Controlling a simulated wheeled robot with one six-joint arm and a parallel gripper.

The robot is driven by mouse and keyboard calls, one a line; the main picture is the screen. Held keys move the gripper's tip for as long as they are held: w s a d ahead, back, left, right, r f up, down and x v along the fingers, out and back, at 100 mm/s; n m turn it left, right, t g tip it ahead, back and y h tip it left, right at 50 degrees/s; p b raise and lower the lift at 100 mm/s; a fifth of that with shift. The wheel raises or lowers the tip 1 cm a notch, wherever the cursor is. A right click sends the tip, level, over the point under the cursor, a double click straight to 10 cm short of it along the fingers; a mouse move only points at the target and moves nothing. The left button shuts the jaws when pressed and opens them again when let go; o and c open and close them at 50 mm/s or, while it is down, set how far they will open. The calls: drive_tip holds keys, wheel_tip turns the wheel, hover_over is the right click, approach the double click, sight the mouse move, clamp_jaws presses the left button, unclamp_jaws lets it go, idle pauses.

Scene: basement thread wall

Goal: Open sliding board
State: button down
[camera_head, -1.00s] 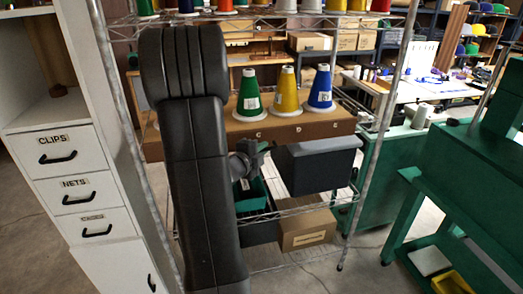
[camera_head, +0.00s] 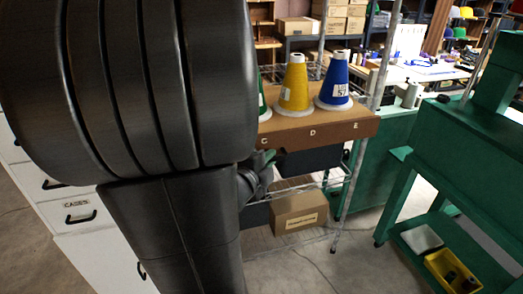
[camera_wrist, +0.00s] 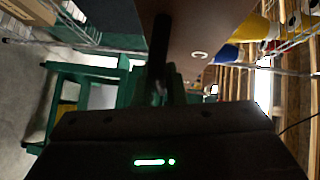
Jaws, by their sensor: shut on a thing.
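The brown board (camera_head: 330,127) lies on the wire rack, with letters C, D and E along its front edge. A yellow cone (camera_head: 295,88) and a blue cone (camera_head: 334,84) stand on it, and a green cone (camera_head: 262,97) is partly hidden by my arm. My gripper (camera_head: 264,160) is at the board's front, mostly hidden behind my arm. In the wrist view, the brown board (camera_wrist: 205,30) runs beside my gripper (camera_wrist: 165,88). The fingers are shut at a dark bar (camera_wrist: 160,45), which looks like the board's handle; the contact is dim.
A dark grey box (camera_head: 308,162) sits under the board. A cardboard box (camera_head: 300,212) is on the lower shelf. White drawers (camera_head: 75,215) stand at the left. A green bench (camera_head: 465,150) stands close at the right. Bare floor lies in front.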

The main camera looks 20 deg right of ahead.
drive_tip(key=shift+s+f, duration=0.1)
drive_tip(key=shift+s, duration=1.7)
drive_tip(key=c, duration=1.8)
unclamp_jaws()
drive_tip(key=shift+o, duration=0.2)
drive_tip(key=p+v, duration=0.1)
drive_tip(key=v, duration=1.2)
drive_tip(key=shift+s+a+p, duration=0.2)
drive_tip(key=shift+p, duration=0.15)
drive_tip(key=shift+s, duration=0.1)
